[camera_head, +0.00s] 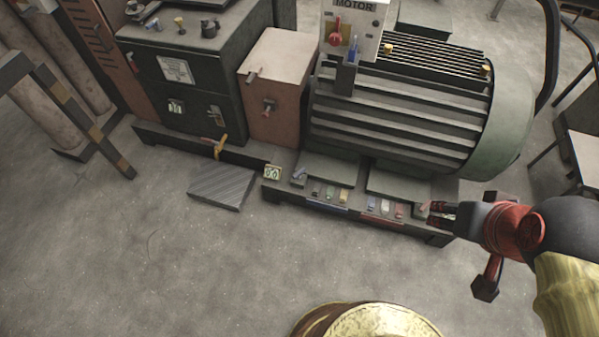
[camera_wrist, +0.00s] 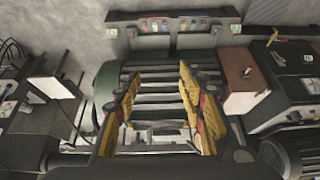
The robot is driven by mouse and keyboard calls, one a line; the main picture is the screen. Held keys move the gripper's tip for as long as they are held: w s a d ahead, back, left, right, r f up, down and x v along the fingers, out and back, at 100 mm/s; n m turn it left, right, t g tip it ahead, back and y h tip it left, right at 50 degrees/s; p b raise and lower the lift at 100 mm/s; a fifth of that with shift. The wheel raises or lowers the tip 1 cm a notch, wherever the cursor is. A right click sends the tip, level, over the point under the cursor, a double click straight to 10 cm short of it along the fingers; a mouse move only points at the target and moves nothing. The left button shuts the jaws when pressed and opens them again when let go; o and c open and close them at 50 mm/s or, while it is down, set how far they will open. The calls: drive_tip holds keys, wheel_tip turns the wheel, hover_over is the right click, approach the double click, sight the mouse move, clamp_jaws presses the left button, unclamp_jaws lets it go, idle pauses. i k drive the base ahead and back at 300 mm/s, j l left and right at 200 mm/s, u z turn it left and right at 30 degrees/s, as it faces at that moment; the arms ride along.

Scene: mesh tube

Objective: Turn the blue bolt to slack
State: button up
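I cannot tell for sure which thing is the blue bolt. A small blue-grey piece (camera_head: 299,175) is on the base near the motor's left foot, and a blue handle (camera_head: 352,53) shows on the motor's panel. A light-blue fitting (camera_head: 152,24) is on top of the dark green cabinet. The green motor (camera_head: 400,105) has a ribbed body. In the wrist view my gripper (camera_wrist: 158,76) is open with yellow pads, above the motor's ribs, with nothing seen between the fingers.
The dark green cabinet (camera_head: 185,80) and a brown-pink box (camera_head: 283,85) stand left of the motor. A ribbed plate (camera_head: 222,185) lies on the floor.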

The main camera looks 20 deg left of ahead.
sight(297, 175)
drive_tip(key=i+j+u, duration=0.85)
drive_tip(key=i+u, duration=0.3)
drive_tip(key=i, duration=0.05)
